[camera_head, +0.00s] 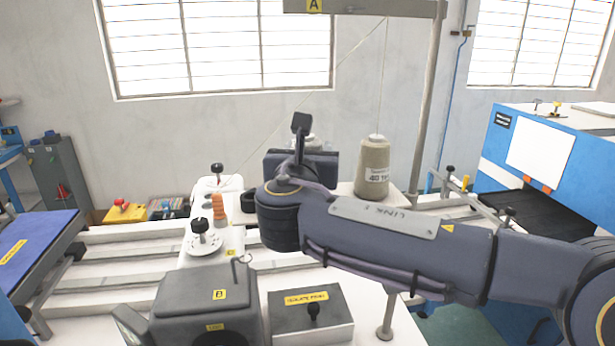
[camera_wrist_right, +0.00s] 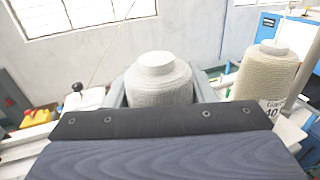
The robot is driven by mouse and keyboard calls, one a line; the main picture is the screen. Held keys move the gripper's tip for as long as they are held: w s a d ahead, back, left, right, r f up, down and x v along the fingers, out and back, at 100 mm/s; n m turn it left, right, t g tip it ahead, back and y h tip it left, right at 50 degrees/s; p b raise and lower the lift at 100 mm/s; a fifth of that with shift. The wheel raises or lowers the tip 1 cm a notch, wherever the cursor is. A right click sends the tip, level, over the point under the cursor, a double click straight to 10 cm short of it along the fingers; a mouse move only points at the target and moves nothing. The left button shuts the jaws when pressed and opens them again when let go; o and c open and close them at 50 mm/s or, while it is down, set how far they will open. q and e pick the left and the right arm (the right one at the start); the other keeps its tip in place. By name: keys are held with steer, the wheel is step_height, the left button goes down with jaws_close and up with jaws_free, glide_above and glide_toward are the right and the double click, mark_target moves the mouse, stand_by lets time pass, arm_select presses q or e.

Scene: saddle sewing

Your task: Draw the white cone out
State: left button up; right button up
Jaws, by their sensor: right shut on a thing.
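The white cone (camera_wrist_right: 160,84) of thread stands upright in the middle of the right wrist view. My right gripper (camera_wrist_right: 161,92) has a grey finger on either side of it and is shut on it. In the head view only the top of the white cone (camera_head: 312,143) shows; my right gripper and wrist hide the rest. The cone's base is hidden, so I cannot tell whether it touches its support. My left gripper is not in view.
A beige cone (camera_head: 373,168) stands to the right of the white cone, close to a grey post (camera_head: 428,110). A thread runs down from the overhead bar (camera_head: 370,7). The sewing machine (camera_head: 208,300) is in front. A blue machine (camera_head: 545,150) stands at the right.

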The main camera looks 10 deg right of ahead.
steer(key=shift+r+p, duration=2.15)
steer(key=shift+r, duration=0.35)
steer(key=shift+r, duration=0.3)
steer(key=shift+r, duration=0.9)
steer(key=shift+r, duration=0.2)
steer(key=shift+r, duration=2)
steer(key=shift+f, duration=0.15)
